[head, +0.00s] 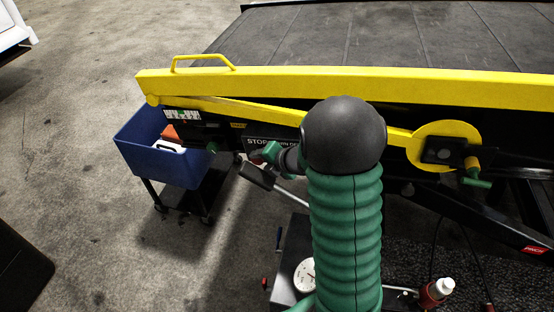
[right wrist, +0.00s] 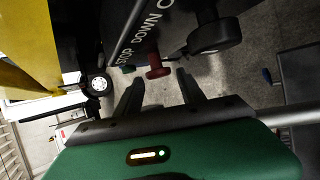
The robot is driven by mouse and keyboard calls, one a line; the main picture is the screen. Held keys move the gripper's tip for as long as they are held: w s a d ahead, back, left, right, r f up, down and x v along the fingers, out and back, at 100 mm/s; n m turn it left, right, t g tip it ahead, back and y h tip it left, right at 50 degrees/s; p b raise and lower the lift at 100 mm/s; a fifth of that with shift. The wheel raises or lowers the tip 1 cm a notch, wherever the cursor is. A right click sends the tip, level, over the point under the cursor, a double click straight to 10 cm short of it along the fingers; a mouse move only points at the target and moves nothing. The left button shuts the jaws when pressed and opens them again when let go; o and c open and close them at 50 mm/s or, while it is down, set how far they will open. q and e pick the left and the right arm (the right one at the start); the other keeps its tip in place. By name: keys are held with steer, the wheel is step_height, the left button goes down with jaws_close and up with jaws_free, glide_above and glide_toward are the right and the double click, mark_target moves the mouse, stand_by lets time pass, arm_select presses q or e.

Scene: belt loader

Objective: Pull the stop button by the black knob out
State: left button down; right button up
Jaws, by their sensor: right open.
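The black control panel with the white words STOP and DOWN (right wrist: 136,40) runs diagonally in the right wrist view. A red round-headed button (right wrist: 156,66) on a short stem sticks out from it, beside a small green button (right wrist: 128,69). A thick black cylindrical knob (right wrist: 212,35) stands right of the red button. My right gripper (right wrist: 158,78) is open, its two dark fingers pointing toward the panel, with the red button seen between the tips; contact cannot be told. In the head view my right gripper (head: 262,157) is by the STOP label (head: 258,141), largely hiding the buttons. My left gripper is not in view.
A yellow rail (head: 330,86) runs along the belt (head: 380,35). A blue bin (head: 160,155) on a dark cart stands at left. A round gauge (head: 305,275) and a red bottle with a white cap (head: 437,292) are low in front. Grey floor at left is open.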

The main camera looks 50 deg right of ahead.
steer(key=p+v, duration=0.3)
steer(key=v, duration=1.1)
steer(key=shift+s, duration=0.2)
steer(key=shift+r, duration=0.1)
